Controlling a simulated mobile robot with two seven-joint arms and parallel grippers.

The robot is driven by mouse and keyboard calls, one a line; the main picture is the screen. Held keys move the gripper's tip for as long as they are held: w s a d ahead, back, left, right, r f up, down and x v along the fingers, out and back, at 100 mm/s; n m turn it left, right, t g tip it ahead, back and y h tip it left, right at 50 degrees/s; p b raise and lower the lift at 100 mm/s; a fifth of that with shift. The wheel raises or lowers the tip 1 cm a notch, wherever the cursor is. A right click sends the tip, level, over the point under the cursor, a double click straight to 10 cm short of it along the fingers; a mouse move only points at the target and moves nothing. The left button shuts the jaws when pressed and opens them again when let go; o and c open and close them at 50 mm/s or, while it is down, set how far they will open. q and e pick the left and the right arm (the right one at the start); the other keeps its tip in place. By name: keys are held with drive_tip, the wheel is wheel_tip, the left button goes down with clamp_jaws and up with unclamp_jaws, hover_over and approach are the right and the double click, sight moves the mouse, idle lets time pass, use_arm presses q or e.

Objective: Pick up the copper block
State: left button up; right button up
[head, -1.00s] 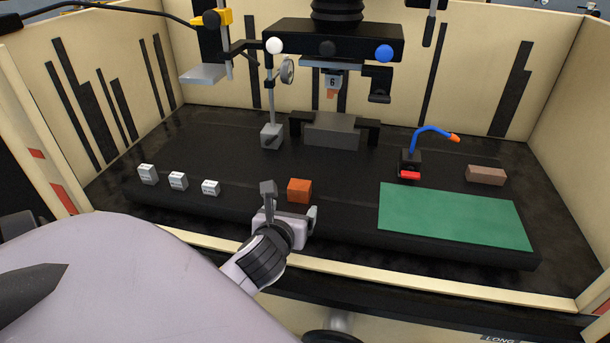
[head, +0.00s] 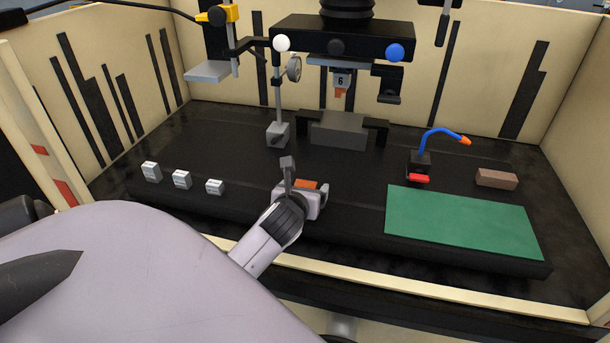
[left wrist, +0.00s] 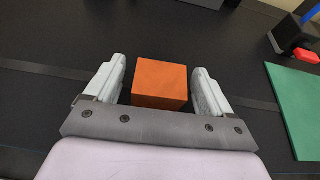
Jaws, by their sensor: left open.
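The copper block (left wrist: 161,82) is an orange-brown cube on the black work surface. In the left wrist view it sits between the two fingers of my left gripper (left wrist: 156,85), with a narrow gap on each side. The fingers are open and reach along both sides of the block. In the head view my left gripper (head: 305,178) covers most of the block, and only its top edge (head: 306,184) shows. My right gripper is not in view.
Several small white blocks (head: 182,179) stand in a row at left. A green mat (head: 460,222) and a brown brick (head: 497,178) lie at right. A stand with a round dial (head: 278,132) and a grey block (head: 338,133) under the machine head are behind.

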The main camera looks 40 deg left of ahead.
use_arm(q)
drive_tip(key=c, duration=1.3)
drive_tip(key=shift+w+r, duration=0.1)
clamp_jaws()
drive_tip(key=shift+r, duration=0.1)
wheel_tip(320, 180, up, 12)
drive_tip(key=p, duration=0.2)
wheel_tip(320, 180, up, 8)
hover_over(305, 185)
drive_tip(key=shift+d, duration=0.1)
